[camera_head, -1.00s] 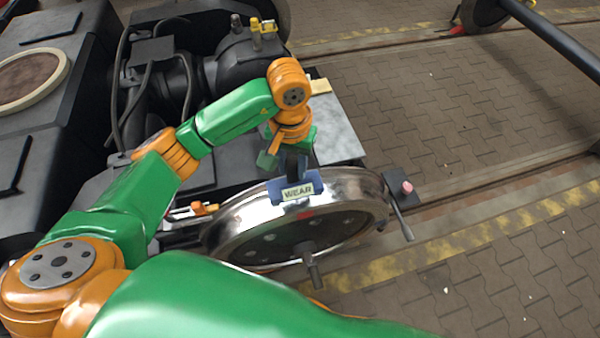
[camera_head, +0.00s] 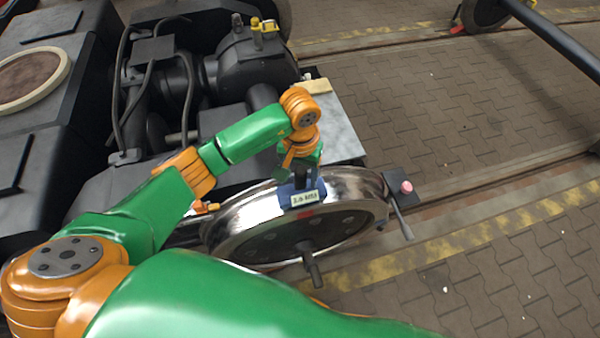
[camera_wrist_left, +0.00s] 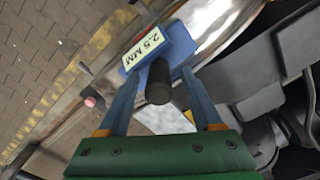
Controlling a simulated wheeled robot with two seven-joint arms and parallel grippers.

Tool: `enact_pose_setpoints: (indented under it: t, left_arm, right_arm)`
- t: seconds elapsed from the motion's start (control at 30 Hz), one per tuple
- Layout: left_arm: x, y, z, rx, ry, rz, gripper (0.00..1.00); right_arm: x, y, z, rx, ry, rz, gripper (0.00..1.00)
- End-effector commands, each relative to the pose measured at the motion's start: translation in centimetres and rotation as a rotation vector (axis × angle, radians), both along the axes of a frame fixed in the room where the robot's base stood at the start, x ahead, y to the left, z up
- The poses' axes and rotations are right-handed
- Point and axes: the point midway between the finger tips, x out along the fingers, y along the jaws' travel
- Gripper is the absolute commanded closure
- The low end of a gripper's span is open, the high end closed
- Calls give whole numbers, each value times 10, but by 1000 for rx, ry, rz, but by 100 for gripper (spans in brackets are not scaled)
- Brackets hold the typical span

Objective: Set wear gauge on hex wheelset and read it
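The blue wear gauge (camera_head: 304,198) sits at the upper rim of the shiny steel wheel (camera_head: 345,190) of the wheelset, above a red mark. Its label reads 2.5 MM, clearest on the gauge in the left wrist view (camera_wrist_left: 174,44). A dark round knob (camera_wrist_left: 158,84) stands out from the gauge. My left gripper (camera_head: 302,174) is just above the gauge. In the left wrist view its fingers (camera_wrist_left: 160,80) stand apart on either side of the knob, with gaps visible on both sides. My right gripper is not in view.
A grey metal plate (camera_head: 342,125) lies behind the wheel. A dark block with a pink knob (camera_head: 406,187) and a lever (camera_head: 398,212) are at its right. A dark bogie frame with hoses (camera_head: 130,110) fills the left. Paved floor (camera_head: 490,110) is open at right.

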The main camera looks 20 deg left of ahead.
Motion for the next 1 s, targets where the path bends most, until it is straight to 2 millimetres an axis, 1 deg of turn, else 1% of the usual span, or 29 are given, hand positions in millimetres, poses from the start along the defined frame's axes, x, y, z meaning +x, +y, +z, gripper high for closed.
enact_pose_setpoints:
  t: [0.27, 0.37, 0.4, 0.47, 0.67, 0.7, 0.8, 0.9, 1.0]
  left_arm:
    - [0, 0, 2, -1, 0, 0, 33]
    - [0, 0, 11, -1, 0, 1, 33]
    - [1, 0, 14, -2, -4, 0, 33]
    - [2, 0, 25, -1, -7, 0, 33]
    - [2, 0, 76, 0, -8, 0, 33]
    - [1, 0, 86, 1, -7, -1, 33]
    - [1, 0, 107, 1, -5, 0, 33]
    - [1, 0, 119, 0, -3, 0, 33]
    - [0, 0, 125, 0, -1, 0, 33]
  right_arm:
    - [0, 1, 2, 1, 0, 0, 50]
    - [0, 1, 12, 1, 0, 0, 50]
    - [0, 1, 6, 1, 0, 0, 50]
    - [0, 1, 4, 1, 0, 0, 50]
    - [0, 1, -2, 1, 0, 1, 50]
    - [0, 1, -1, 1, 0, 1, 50]
    - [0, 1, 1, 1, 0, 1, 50]
    - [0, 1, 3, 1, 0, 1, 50]
    - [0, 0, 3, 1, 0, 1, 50]
